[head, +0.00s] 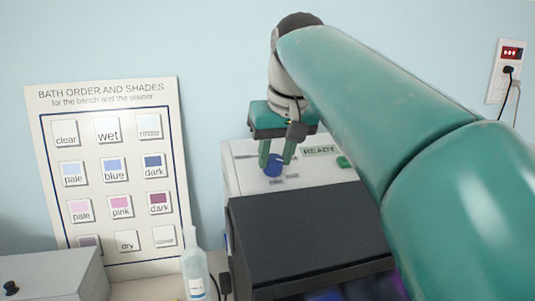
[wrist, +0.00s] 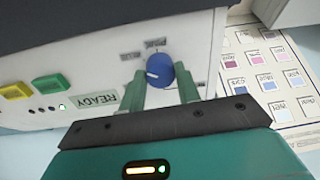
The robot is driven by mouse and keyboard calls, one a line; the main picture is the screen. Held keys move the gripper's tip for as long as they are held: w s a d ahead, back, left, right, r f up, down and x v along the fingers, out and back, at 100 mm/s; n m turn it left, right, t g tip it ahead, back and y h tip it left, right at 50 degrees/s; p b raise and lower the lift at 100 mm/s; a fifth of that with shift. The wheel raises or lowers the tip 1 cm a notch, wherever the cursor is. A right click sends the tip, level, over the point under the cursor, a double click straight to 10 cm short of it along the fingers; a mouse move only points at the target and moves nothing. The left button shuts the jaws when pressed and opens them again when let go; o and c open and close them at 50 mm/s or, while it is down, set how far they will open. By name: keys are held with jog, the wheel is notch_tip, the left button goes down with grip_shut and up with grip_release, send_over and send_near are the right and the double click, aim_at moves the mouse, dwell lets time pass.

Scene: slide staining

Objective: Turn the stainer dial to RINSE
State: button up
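The stainer (head: 330,170) is a white machine with a dark front lid, standing against the wall. Its blue dial (head: 273,165) sits on the white panel and also shows in the wrist view (wrist: 160,71), with a pale pointer mark and small labels around it too blurred to read. My gripper (head: 276,155) is at the dial, and in the wrist view its two green fingers (wrist: 160,88) stand apart on either side of the dial's near edge. I cannot tell whether they touch it. A display (head: 319,150) on the panel reads READY.
A green button (head: 343,162) and a yellow button (wrist: 15,91) are on the panel. A bath-order chart (head: 115,180) leans on the wall at left. A clear bottle (head: 194,268) stands between the chart and stainer. A grey box (head: 55,277) is at lower left.

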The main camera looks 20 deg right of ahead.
jog(key=shift+w+f, duration=0.25)
jog(key=shift+w, duration=0.05)
jog(key=shift+n, duration=0.4)
jog(key=n, duration=0.5)
jog(key=shift+a, duration=0.1)
jog(key=n, duration=0.6)
jog(key=shift+n+g, duration=0.3)
jog(key=n, duration=0.5)
jog(key=shift+a, duration=0.1)
jog(key=n, duration=0.6)
jog(key=shift+s+h, duration=0.15)
jog(key=shift+h, duration=0.15)
jog(key=shift+n, duration=0.4)
